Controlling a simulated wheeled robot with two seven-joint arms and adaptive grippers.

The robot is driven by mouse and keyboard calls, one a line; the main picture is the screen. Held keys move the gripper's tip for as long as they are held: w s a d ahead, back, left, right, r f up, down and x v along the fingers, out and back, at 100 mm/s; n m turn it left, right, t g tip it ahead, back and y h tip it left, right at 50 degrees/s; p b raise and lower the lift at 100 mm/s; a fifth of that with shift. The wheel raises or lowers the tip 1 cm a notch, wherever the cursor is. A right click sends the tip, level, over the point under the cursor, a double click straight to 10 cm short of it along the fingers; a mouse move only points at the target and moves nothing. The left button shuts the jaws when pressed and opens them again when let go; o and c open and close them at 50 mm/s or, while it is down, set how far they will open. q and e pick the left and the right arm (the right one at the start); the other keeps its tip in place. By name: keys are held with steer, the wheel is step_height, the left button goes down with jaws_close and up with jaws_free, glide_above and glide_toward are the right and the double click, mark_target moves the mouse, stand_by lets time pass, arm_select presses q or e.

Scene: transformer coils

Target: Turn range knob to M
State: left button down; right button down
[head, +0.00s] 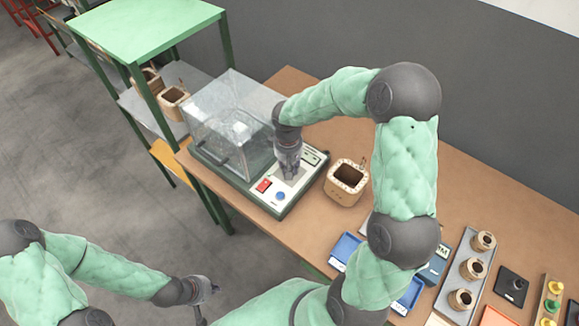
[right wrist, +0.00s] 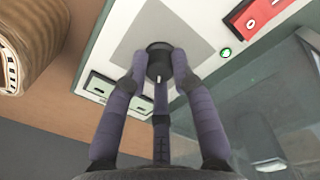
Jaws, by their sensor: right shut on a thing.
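The range knob (right wrist: 158,64) is a round black knob with a short white mark on its near side, on the pale panel (right wrist: 186,22) of the test device. My right gripper (right wrist: 155,72) is shut on it, with its fingers around the knob's sides. In the head view my right gripper (head: 288,172) reaches down onto the panel and hides the knob. The letters around the knob are not readable. My left gripper (head: 207,296) is away from the table at the lower left, with its fingers apart and nothing visible between them.
A clear cover (head: 225,112) stands at the device's back left. A red switch (head: 263,186) and a blue button (head: 281,196) are on the panel. A wooden-looking coil (head: 346,183) stands close to the right. Blue trays and a grey coil rack (head: 462,293) lie farther right.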

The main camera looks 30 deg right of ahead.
steer(key=m+b, duration=0.1)
steer(key=m, duration=0.2)
steer(key=shift+s+f, duration=0.1)
steer(key=shift+f, duration=0.05)
steer(key=shift+a+m+b, duration=0.1)
steer(key=shift+m+b, duration=0.3)
steer(key=shift+m, duration=1.1)
steer(key=c, duration=1)
jaws_free()
steer(key=shift+c, duration=0.2)
steer(key=shift+r, duration=0.55)
step_height(320, 180, up, 11)
steer(key=shift+a, duration=0.2)
